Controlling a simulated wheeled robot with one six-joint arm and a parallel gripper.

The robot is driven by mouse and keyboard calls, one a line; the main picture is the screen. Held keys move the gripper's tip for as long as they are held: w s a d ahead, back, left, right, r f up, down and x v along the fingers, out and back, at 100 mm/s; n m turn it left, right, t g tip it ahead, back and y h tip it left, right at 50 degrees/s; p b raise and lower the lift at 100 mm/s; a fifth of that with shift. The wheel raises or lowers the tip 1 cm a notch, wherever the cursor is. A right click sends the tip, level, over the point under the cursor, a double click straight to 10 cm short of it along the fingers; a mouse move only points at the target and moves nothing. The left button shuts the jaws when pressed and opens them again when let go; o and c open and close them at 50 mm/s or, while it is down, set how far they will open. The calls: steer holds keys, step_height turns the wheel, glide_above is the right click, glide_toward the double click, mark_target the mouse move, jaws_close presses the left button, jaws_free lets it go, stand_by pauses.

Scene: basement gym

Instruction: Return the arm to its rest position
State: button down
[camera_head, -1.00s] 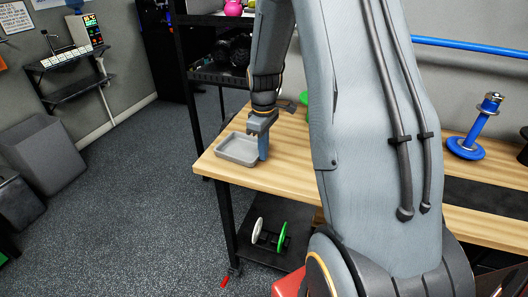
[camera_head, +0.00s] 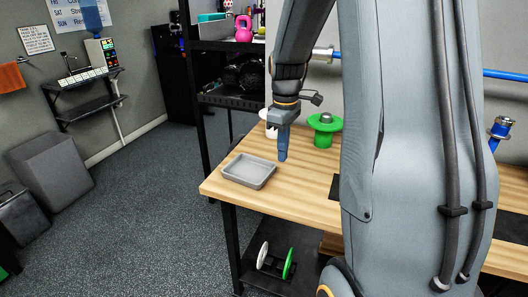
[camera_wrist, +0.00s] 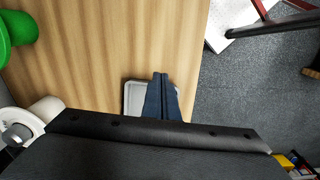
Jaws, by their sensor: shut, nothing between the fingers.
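My gripper (camera_head: 283,150) is above the wooden table, just right of the grey tray (camera_head: 262,180) in the head view. Its blue fingers are together with nothing between them. In the wrist view the closed fingers (camera_wrist: 163,88) point over the wood, and part of the tray (camera_wrist: 132,88) shows behind them. The tray looks empty in the head view. My arm hides much of the table's right part.
A green spool-like thing (camera_head: 324,127) and a white one (camera_head: 269,122) stand behind my gripper. A blue stand (camera_head: 500,130) is at the right. A rack (camera_head: 238,97) stands behind the table (camera_head: 305,192). The floor at left (camera_head: 130,210) is open.

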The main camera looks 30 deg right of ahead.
steer(key=s+a+f+m+t, duration=0.1)
steer(key=s+a+m, duration=0.6)
steer(key=s+a, duration=0.7)
steer(key=shift+s+a+f, duration=0.4)
steer(key=shift+a+f, duration=0.5)
steer(key=shift+a, duration=0.05)
